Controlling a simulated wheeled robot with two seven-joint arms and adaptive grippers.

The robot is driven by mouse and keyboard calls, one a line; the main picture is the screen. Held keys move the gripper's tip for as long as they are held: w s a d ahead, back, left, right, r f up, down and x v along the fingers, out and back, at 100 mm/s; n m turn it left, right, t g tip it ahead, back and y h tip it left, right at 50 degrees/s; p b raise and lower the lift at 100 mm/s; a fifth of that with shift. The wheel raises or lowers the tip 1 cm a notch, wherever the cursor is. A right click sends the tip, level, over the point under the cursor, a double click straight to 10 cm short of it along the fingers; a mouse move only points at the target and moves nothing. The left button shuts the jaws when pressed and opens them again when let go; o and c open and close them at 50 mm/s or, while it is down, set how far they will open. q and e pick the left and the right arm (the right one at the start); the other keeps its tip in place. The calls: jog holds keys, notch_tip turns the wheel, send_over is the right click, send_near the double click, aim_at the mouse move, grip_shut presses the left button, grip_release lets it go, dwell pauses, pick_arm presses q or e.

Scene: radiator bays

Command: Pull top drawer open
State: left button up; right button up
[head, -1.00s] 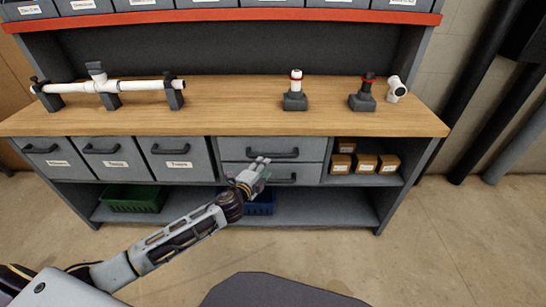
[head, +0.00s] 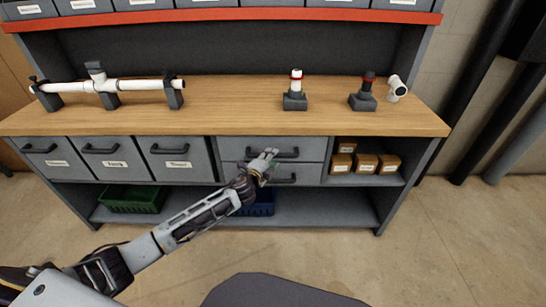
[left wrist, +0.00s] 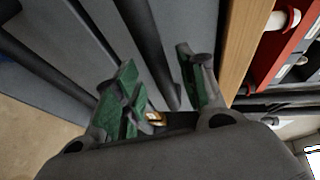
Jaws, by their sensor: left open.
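The top drawer (head: 235,144) is a grey front under the wooden worktop, flush with the bench, with a dark bar handle (head: 287,153). My left gripper (head: 267,158) is at the left end of this handle in the head view. In the left wrist view my left gripper (left wrist: 160,85) has its two green-padded fingers apart, with the dark handle bar (left wrist: 147,45) running between them. Whether a finger touches the bar I cannot tell. A second drawer (head: 309,173) lies right below, partly hidden by my gripper. My right gripper is not in view.
On the worktop (head: 230,119) stand a white pipe on clamps (head: 135,86) and small fittings (head: 295,90). Several grey bins (head: 110,165) sit left of the drawers, small boxes (head: 365,162) right. A green crate (head: 133,200) and a blue crate (head: 262,205) are below.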

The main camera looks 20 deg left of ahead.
pick_arm(q)
jog(key=shift+x, duration=1.35)
grip_shut()
